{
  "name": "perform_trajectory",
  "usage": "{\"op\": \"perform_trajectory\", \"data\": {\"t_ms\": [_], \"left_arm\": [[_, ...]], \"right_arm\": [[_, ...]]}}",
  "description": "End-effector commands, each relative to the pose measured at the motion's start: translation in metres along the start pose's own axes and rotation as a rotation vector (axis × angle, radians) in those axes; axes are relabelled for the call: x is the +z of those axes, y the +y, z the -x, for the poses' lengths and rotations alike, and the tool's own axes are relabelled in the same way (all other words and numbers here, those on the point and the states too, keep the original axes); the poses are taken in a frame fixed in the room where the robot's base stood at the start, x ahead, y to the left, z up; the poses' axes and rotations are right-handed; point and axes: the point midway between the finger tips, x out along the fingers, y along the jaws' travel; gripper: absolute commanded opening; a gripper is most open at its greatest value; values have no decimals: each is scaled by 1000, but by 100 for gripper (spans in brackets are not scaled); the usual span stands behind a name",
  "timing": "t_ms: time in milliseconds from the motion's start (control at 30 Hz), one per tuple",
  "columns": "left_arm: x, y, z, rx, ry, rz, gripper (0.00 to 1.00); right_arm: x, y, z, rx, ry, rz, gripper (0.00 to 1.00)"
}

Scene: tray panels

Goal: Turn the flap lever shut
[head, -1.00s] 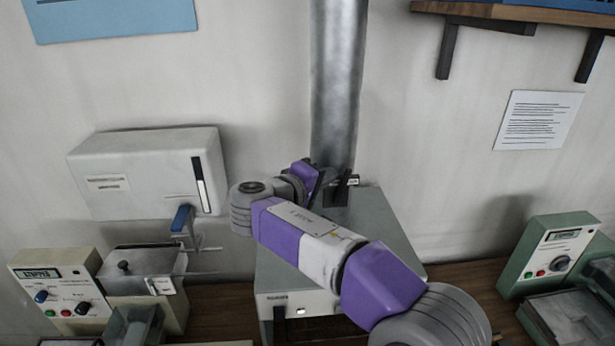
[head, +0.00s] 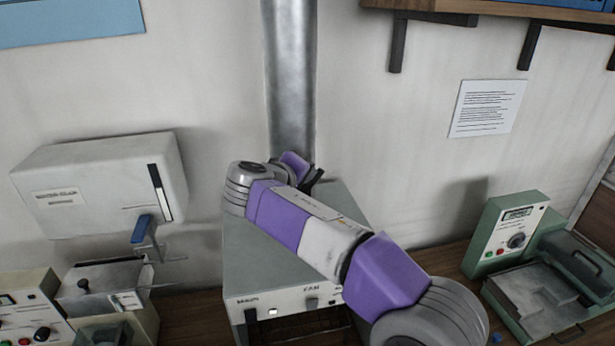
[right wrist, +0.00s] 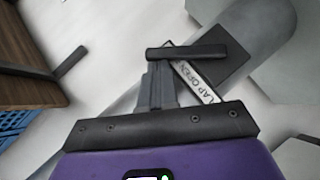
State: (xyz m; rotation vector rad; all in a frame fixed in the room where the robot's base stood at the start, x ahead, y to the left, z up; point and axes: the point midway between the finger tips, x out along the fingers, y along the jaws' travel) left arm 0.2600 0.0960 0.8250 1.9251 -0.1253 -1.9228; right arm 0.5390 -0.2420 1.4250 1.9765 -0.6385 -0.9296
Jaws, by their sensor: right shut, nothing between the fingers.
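The flap lever (right wrist: 205,51) is a black bar in the right wrist view, on a dark plate (right wrist: 232,66) on the grey round duct (right wrist: 268,42). A white label (right wrist: 196,82) reading "LAP OPEN", its first letter hidden, sits beside it. My right gripper (right wrist: 160,68) is shut and empty, its fingertips at the bar's left part; I cannot tell whether they touch. In the head view the right gripper (head: 312,180) is at the foot of the duct (head: 290,85), mostly hidden by my purple wrist. My left gripper is not in view.
A grey-green box unit (head: 240,265) stands below the duct. A white wall dispenser (head: 95,185) with a blue lever (head: 143,229) hangs at left. A green device (head: 510,235) stands at right. A shelf bracket (head: 397,45) is above right.

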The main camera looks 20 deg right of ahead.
Motion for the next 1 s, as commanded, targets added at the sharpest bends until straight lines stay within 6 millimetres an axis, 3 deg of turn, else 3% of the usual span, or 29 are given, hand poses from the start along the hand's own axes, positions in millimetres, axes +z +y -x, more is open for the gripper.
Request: {"op": "perform_trajectory", "data": {"t_ms": [467, 1000], "left_arm": [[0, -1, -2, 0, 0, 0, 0], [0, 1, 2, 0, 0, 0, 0]], "right_arm": [[2, 0, -1, 3, -3, 2, 0], [-10, -8, 11, 3, -3, 2, 0]]}}
